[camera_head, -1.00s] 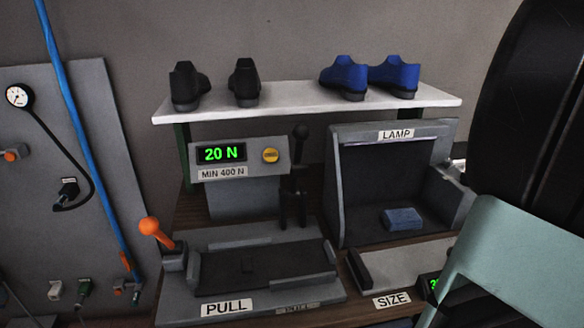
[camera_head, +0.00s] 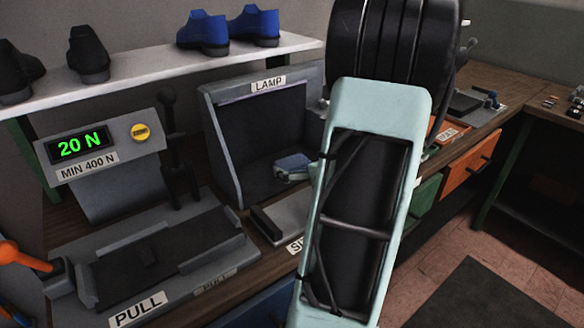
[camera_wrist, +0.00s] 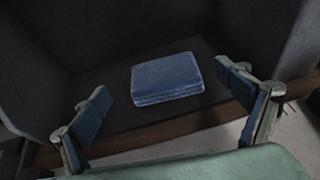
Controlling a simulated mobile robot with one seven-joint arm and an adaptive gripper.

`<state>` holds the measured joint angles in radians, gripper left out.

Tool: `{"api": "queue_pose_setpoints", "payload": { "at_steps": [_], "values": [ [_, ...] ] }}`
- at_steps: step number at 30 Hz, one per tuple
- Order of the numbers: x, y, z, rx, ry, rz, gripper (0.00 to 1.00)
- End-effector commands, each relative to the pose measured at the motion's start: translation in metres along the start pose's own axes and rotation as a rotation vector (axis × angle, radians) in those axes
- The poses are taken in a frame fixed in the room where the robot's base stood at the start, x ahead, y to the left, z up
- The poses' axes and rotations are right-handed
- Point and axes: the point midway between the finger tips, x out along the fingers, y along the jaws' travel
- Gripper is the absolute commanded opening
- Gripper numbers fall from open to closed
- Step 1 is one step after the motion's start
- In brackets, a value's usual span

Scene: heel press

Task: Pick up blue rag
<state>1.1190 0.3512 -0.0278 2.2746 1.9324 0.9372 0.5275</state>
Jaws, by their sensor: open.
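The blue rag (camera_wrist: 166,78) is a folded block lying on the dark floor of the lamp booth (camera_head: 262,140). In the head view the rag (camera_head: 293,161) shows just left of my arm, with a fingertip of my gripper close to it. In the wrist view my gripper (camera_wrist: 168,92) is open, with one blue-padded finger to the left of the rag and one to the right. There is a gap on both sides, and the rag lies a little beyond the fingertips. My arm hides the right part of the booth in the head view.
The booth's walls close in around the rag at the back and sides. A white shelf (camera_head: 150,68) with black shoes (camera_head: 88,55) and blue shoes (camera_head: 204,33) runs above.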

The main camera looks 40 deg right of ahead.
Motion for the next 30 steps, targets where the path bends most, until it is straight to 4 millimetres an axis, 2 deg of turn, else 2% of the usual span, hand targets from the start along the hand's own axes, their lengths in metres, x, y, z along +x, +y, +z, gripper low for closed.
{"api": "queue_pose_setpoints", "payload": {
  "at_steps": [5, 15, 23, 26, 30],
  "values": [
    [0.013, 0.000, 0.000, 0.000, 0.000, 0.001, 0.93],
    [0.058, -0.002, -0.001, 0.000, 0.000, 0.001, 0.93],
    [0.061, -0.003, -0.001, 0.000, 0.001, -0.001, 0.93],
    [0.061, -0.003, -0.001, 0.000, 0.001, -0.001, 0.85],
    [0.061, -0.003, -0.001, 0.000, 0.001, -0.001, 0.70]
  ]
}}
